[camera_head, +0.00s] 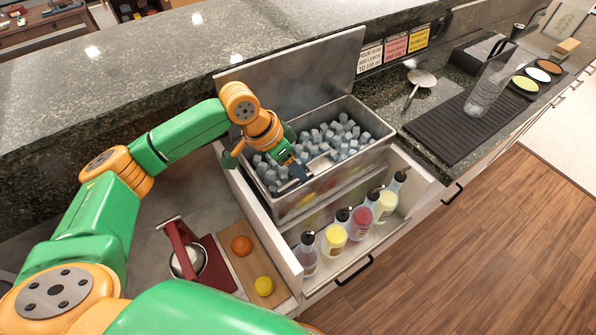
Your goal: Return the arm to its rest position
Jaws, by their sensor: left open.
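My left arm comes in from the left, green and orange, bent over the counter. My left gripper (300,177) is open above the near-left part of a metal ice bin (325,195) filled with grey ice pieces (345,135). A metal scoop-like piece (320,163) shows close to its fingers; I cannot tell whether they touch. A green arm link also fills the bottom edge of the picture. My right gripper does not show.
Several bottles (335,235) stand in a rack in front of the bin. An orange (241,246) and a lemon (264,286) lie on a cutting board (245,268), beside a red juicer (185,250). A black mat (450,125) lies at the right.

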